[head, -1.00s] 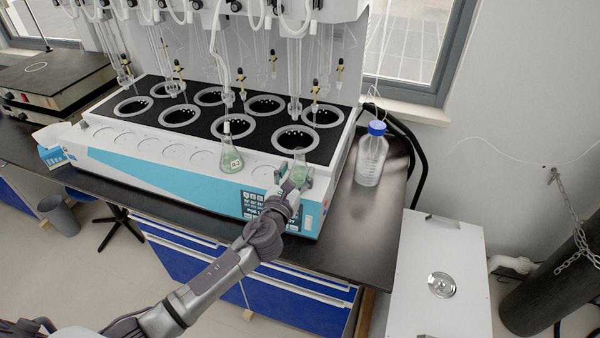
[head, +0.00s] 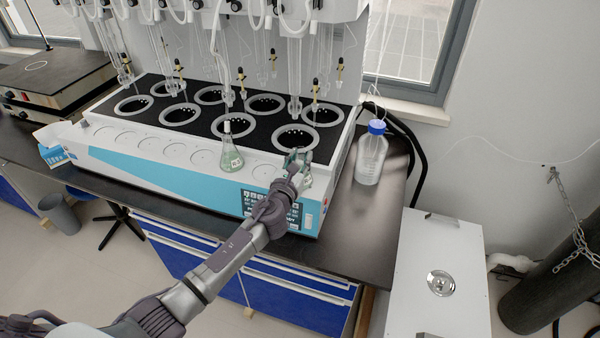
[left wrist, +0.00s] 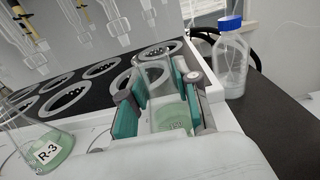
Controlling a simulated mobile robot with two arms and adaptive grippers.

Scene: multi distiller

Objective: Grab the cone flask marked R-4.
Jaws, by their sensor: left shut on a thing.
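My left gripper (head: 297,162) is at the front right of the distiller, and its arm covers part of the view. In the left wrist view its teal-padded fingers (left wrist: 160,98) are shut on a clear cone flask (left wrist: 170,117) with pale green liquid. This flask stands at the right end of the distiller's front ledge; its label cannot be read. Another cone flask (head: 232,160) with green liquid stands on the ledge to the left, apart from the gripper. Its label reads R-3 in the left wrist view (left wrist: 40,148). My right gripper is not in view.
The distiller (head: 150,158) has two rows of ringed black wells, with glass tubes hanging above them. A clear bottle with a blue cap (head: 371,155) stands on the dark bench (head: 345,225) to the right. Empty round ledge spots lie left of the R-3 flask.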

